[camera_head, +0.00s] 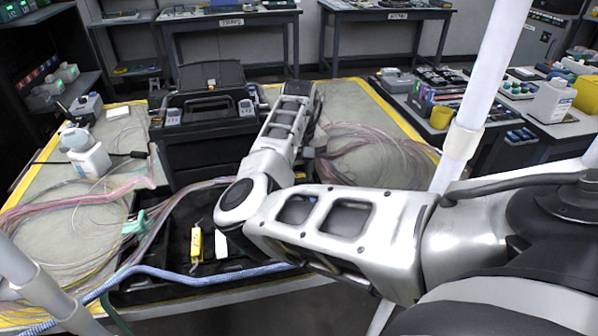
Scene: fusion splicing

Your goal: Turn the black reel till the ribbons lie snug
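My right arm reaches in from the right, bends over the black tray, and its far part points away across the bench. My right gripper (317,138) seems to be at its far end, mostly hidden behind my own arm links; its fingers cannot be made out. Pink and pale ribbons (375,145) lie in loose loops on the bench to the right of it. More ribbons (85,212) run in coloured bundles at the left and into the black tray (128,288). I cannot make out a black reel; my arm may hide it. My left gripper is not in view.
A black splicing machine (205,140) with a raised lid stands mid-bench. The tray holds a yellow tool (196,244), a white label and a teal clip (136,223). A blue braided cable (190,277) crosses its front. A white bottle (88,158) stands left. White poles rise at both sides.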

